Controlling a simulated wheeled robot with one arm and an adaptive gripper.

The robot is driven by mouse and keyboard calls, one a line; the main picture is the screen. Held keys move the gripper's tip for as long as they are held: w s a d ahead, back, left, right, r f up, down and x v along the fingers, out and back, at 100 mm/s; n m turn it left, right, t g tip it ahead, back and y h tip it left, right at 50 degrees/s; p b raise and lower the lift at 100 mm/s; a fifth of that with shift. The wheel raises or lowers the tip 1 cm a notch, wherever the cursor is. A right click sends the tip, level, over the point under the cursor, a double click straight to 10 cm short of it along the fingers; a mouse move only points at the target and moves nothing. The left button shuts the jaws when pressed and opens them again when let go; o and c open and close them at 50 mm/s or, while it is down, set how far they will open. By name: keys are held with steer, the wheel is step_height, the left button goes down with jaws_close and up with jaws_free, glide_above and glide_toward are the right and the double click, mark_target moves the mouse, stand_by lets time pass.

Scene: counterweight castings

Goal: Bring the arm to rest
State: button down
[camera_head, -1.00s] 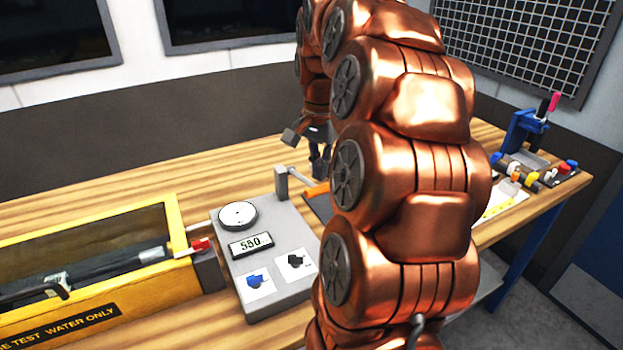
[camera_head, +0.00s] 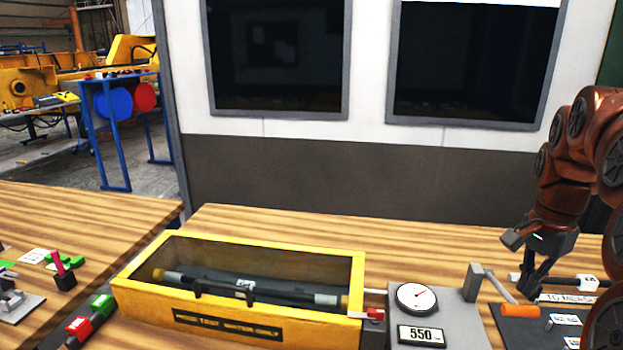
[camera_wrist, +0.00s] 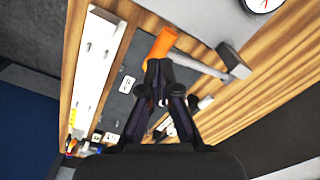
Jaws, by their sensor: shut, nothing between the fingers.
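My copper arm (camera_head: 563,180) stands at the right edge of the head view, bent over the bench. My gripper (camera_head: 536,287) points down near the orange-handled lever, and its fingers are partly dark and small there. In the wrist view my gripper (camera_wrist: 158,68) shows its fingertips together with nothing between them. It is above the dark plate (camera_wrist: 122,87), beside the orange handle (camera_wrist: 162,44). I cannot tell how high above the bench the fingertips are.
A grey gauge unit (camera_head: 455,308) reading 550 stands left of my gripper. A yellow-framed test box (camera_head: 237,248) holds a hose farther left. Another wooden bench (camera_head: 90,215) is at far left. Open wood (camera_head: 330,222) lies behind the box.

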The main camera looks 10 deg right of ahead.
steer(key=s+a+f+n, duration=0.2)
steer(key=a+f+n, duration=0.15)
steer(key=a, duration=0.55)
steer(key=s+a+f+n, duration=0.25)
steer(key=a+n, duration=0.25)
steer(key=a, duration=0.4)
steer(key=s+a+f+n+g, duration=0.1)
steer(key=s+a+f+n, duration=0.2)
steer(key=s, duration=0.3)
steer(key=s+a+f+n, duration=0.4)
steer(key=s+a, duration=0.2)
steer(key=s, duration=0.1)
steer(key=shift+g, duration=0.4)
